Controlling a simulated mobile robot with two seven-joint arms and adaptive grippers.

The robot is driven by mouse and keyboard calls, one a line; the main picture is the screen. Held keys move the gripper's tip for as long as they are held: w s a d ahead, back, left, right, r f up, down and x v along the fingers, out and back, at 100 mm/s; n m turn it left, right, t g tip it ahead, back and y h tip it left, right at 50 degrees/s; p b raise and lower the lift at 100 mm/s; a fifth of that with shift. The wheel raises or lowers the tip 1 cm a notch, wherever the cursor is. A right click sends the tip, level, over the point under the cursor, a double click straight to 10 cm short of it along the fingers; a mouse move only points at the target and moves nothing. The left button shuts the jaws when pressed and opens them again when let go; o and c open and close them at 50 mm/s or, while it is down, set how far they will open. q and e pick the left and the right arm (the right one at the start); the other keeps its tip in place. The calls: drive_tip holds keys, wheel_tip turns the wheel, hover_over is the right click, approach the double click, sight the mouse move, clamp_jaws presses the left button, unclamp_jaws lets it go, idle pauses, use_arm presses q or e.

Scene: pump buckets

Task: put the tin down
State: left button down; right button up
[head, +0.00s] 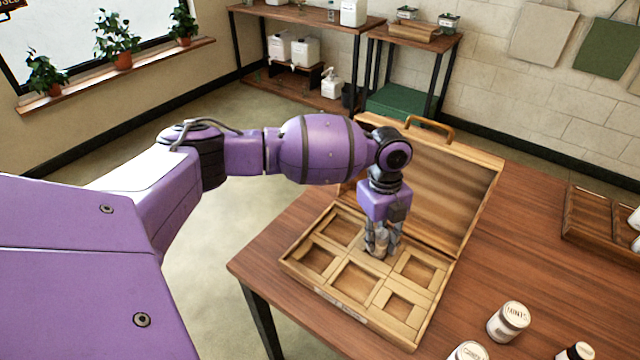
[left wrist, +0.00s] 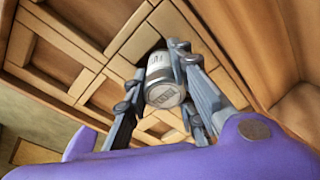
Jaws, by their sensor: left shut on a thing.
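An open wooden case (head: 441,306) with several square compartments stands on the table, its lid (head: 440,190) raised at the back. My left gripper (head: 381,250) points down over the back middle compartment. It is shut on a small pale grey tin, which shows best in the left wrist view (left wrist: 163,80), with its printed end towards the camera and the fingers around its sides. The tin's far end is at a dark compartment opening. I cannot tell whether it rests on the compartment floor. The other visible compartments look empty. My right gripper is not in view.
White lidded jars (head: 508,321) stand on the wooden table (head: 492,262) right of the case, near the front. A wooden tray (head: 567,232) holding pale items is at the right edge. Bare tabletop lies between. Shelves (head: 300,18) stand along the back wall.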

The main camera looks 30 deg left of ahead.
use_arm(q)
drive_tip(key=c, duration=1.5)
unclamp_jaws()
drive_tip(key=shift+o, duration=0.2)
wheel_tip(320, 180, up, 12)
drive_tip(key=a, duration=0.1)
drive_tip(key=shift+w, duration=0.45)
